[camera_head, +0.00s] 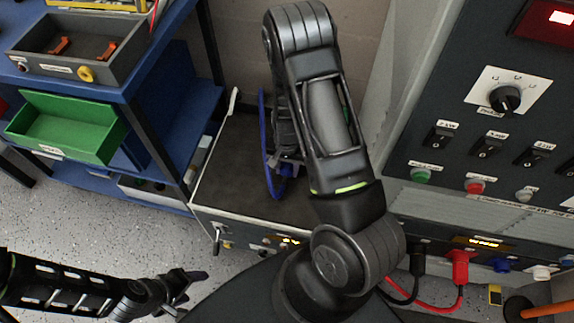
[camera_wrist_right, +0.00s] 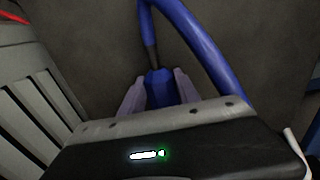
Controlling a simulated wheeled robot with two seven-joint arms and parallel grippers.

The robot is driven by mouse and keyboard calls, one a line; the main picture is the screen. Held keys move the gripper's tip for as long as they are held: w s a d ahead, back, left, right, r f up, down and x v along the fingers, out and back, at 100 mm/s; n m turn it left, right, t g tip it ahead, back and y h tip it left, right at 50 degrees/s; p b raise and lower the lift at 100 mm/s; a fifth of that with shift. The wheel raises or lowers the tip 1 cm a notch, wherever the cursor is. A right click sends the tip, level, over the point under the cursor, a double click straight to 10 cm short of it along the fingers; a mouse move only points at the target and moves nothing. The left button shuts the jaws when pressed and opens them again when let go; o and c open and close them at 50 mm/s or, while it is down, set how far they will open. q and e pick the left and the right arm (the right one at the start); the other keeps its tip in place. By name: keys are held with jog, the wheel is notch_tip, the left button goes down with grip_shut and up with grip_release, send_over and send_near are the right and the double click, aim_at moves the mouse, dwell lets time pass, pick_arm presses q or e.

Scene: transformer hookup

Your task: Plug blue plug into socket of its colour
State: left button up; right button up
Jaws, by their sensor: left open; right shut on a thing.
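The blue plug (camera_wrist_right: 160,88) is between the two fingers of my right gripper (camera_wrist_right: 159,84) in the right wrist view, with its blue cable (camera_wrist_right: 195,38) looping up and away. In the head view my right gripper (camera_head: 286,168) is over the dark-topped cart, largely hidden by my own arm, and the blue cable (camera_head: 264,130) hangs beside it. A blue socket (camera_head: 500,265) shows on the lower panel at the right, well away from the plug. My left gripper (camera_head: 182,284) is open and empty over the floor at the lower left.
A black plug (camera_head: 418,262) and a red plug (camera_head: 460,262) sit in the panel left of the blue socket, their cables hanging below. A white socket (camera_head: 541,272) is to its right. A blue shelf (camera_head: 130,85) with a green bin (camera_head: 65,128) stands at the left.

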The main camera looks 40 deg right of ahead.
aim_at(287, 167)
jog(key=shift+r+p, duration=2.55)
jog(key=shift+r, duration=0.5)
jog(key=shift+c, duration=0.5)
jog(key=w+a+r+n+p, duration=0.2)
jog(key=w+a+r+n, duration=0.2)
jog(key=a+r, duration=0.3)
jog(key=w+a+r+n+p, duration=0.3)
jog(key=a+r+n, duration=0.3)
jog(key=r, duration=0.4)
jog(key=shift+w+a+r+p, duration=0.25)
jog(key=shift+w+a+p, duration=0.05)
jog(key=shift+w+a, duration=0.35)
